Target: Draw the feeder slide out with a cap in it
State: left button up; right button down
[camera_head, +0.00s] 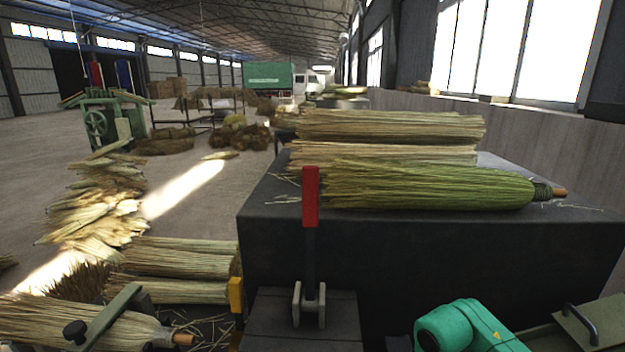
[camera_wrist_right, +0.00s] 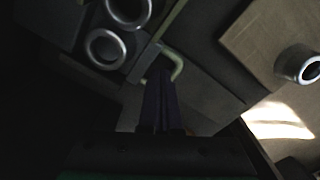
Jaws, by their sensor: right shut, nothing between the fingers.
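In the right wrist view, my right gripper (camera_wrist_right: 161,80) is shut and empty, its dark fingers pointing up the picture. The fingertips are close to a curved pale green handle (camera_wrist_right: 177,66) on a dark grey block; whether they touch it I cannot tell. This handle may belong to the feeder slide. Two round metal rings, probably caps, lie just beyond: one ring (camera_wrist_right: 105,47) and another ring (camera_wrist_right: 130,8) at the top edge. I cannot tell whether a cap sits in the slide. Neither gripper shows in the head view.
In the head view, a red-handled lever (camera_head: 311,197) stands in front of the dark bench (camera_head: 300,240). Broom bundles and a green bundle (camera_head: 430,187) lie on the bench. A slab with a dark handle (camera_head: 577,322) is at lower right. A metal tube (camera_wrist_right: 303,65) stands on a board.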

jog(key=shift+f+b, duration=1.25)
jog(key=shift+f, duration=0.5)
jog(key=shift+s, duration=0.1)
jog(key=shift+s, duration=0.2)
jog(key=shift+s+a+f+p, duration=0.1)
jog(key=shift+s+p, duration=0.35)
jog(key=shift+s, duration=1)
jog(key=shift+s+a+p, duration=0.1)
jog(key=shift+s+p, duration=0.3)
jog(key=shift+s, duration=1)
jog(key=shift+s+a+p, duration=0.2)
jog(key=shift+s+p, duration=0.45)
jog(key=shift+s, duration=3.05)
jog(key=shift+w+d+r+p, duration=0.1)
jog(key=shift+w+r+p, duration=0.15)
jog(key=shift+r+p, duration=0.3)
jog(key=shift+w+r+p, duration=0.25)
jog(key=shift+r+p, duration=0.15)
jog(key=shift+r, duration=0.2)
notch_tip(320, 180, up, 2)
jog(key=shift+r+p, duration=0.1)
jog(key=shift+p, duration=0.55)
jog(key=shift+w+r+p, duration=0.15)
jog(key=shift+r+p, duration=1.1)
jog(key=shift+r, duration=0.6)
